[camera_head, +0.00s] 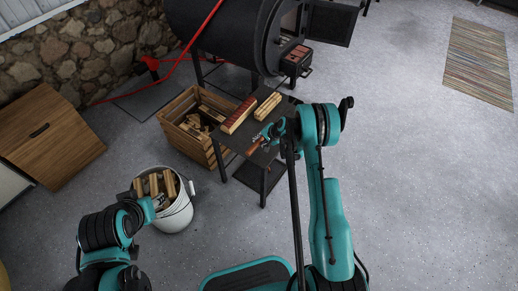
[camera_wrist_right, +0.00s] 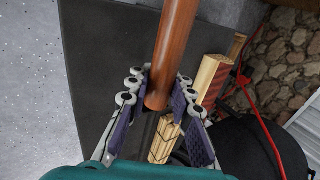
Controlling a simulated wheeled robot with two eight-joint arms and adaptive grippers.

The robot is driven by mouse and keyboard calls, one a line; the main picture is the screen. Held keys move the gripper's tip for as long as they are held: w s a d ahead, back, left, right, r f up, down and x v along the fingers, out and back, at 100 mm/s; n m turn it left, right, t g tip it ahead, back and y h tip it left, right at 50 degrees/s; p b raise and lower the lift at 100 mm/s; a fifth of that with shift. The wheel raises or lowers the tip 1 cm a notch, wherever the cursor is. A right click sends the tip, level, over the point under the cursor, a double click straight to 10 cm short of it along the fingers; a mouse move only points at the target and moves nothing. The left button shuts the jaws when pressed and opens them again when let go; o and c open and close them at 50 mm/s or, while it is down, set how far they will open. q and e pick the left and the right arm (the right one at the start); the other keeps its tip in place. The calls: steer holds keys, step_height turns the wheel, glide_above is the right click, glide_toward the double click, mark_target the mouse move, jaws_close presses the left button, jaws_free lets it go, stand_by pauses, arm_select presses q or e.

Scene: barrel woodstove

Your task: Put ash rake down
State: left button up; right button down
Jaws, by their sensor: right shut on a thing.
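The ash rake shows as a red-brown round wooden handle (camera_wrist_right: 175,45) in the right wrist view. My right gripper (camera_wrist_right: 158,88) is shut on it near one end, and the handle runs up out of the frame. In the head view my right gripper (camera_head: 262,138) is over the small dark table (camera_head: 237,144), and a short piece of the handle (camera_head: 253,146) shows there. I cannot tell whether the handle touches the tabletop. The rake's head is not identifiable. My left gripper (camera_head: 155,203) is partly visible by the white bucket; its fingers are unclear.
A red-and-wood brush-like block (camera_head: 238,115) and a pale wood bundle (camera_head: 268,105) lie on the table. A wooden crate (camera_head: 205,145) of firewood stands left of it. The white bucket (camera_head: 176,217) holds wood. The black barrel stove (camera_head: 225,35) is behind.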

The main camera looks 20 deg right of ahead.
step_height(320, 180, down, 4)
steer(key=shift+f+b, duration=0.15)
steer(key=shift+b, duration=0.9)
steer(key=shift+s, duration=0.1)
steer(key=c, duration=1.3)
jaws_free()
steer(key=shift+c, duration=0.2)
